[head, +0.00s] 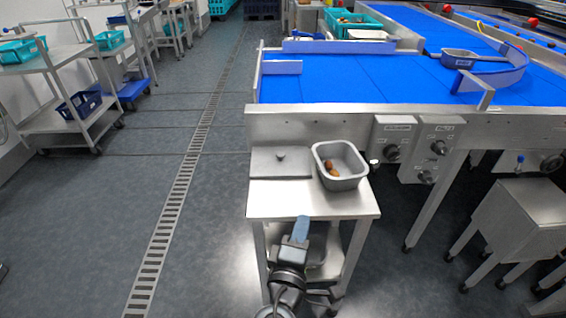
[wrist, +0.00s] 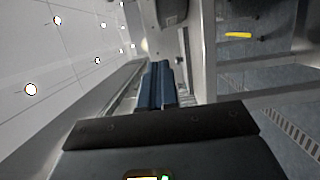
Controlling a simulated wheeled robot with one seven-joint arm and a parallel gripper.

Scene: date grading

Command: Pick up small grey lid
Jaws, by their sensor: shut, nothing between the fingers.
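The small grey lid (head: 268,165) lies flat at the back left of the small steel table (head: 330,205), with a small knob on its middle. My gripper (head: 302,222) is in front of the lid, at the table's front edge and apart from the lid. Its blue fingers also show in the wrist view (wrist: 158,84), closed together with nothing between them. I cannot make out the lid in the wrist view.
A grey tub (head: 356,182) with a few brown dates stands right beside the lid. Behind the table is the steel frame (head: 290,125) of a blue conveyor (head: 350,80) with control knobs. A steel stool (head: 525,215) stands at the right.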

